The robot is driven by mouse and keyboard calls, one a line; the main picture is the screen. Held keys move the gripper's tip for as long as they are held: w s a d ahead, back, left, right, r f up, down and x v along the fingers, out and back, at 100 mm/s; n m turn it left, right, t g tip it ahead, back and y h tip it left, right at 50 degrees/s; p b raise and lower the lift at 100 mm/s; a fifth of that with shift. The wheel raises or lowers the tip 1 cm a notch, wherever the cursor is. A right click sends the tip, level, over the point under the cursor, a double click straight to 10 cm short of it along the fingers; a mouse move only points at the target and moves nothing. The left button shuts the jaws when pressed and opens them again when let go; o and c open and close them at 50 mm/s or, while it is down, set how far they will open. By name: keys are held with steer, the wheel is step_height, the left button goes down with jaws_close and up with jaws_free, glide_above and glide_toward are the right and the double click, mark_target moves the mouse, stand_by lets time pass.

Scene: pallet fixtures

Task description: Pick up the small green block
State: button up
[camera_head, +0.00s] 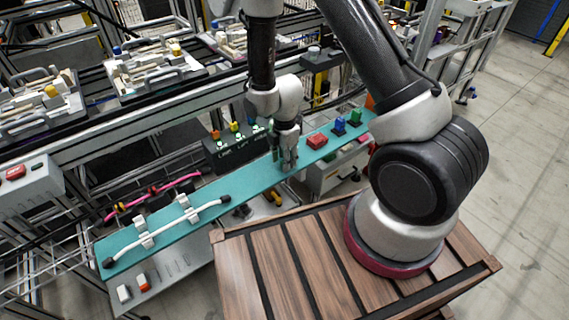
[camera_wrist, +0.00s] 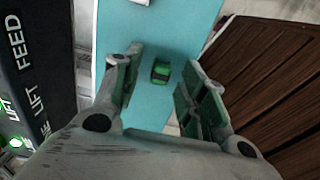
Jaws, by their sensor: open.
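In the wrist view, a small green block (camera_wrist: 161,72) with a dark middle part lies on the teal board (camera_wrist: 165,115). It shows between the two spread fingers of my gripper (camera_wrist: 158,68), with gaps on both sides. In the head view, my gripper (camera_head: 289,163) points down over the middle of the teal board (camera_head: 245,185). The small block under it cannot be made out there, hidden by the fingers. Another green block (camera_head: 355,116) stands near the board's right end, beside a blue block (camera_head: 338,127) and a red block (camera_head: 317,141).
A white cable (camera_head: 180,217) in white clips lies along the board's left part. A dark button box (camera_head: 235,147) stands behind the board, close to my gripper. A wooden pallet-like top (camera_head: 290,265) is in front. Fixtures with trays (camera_head: 150,85) stand behind.

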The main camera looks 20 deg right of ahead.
steer(key=shift+f, duration=0.55)
steer(key=c, duration=0.8)
steer(key=shift+r, duration=0.1)
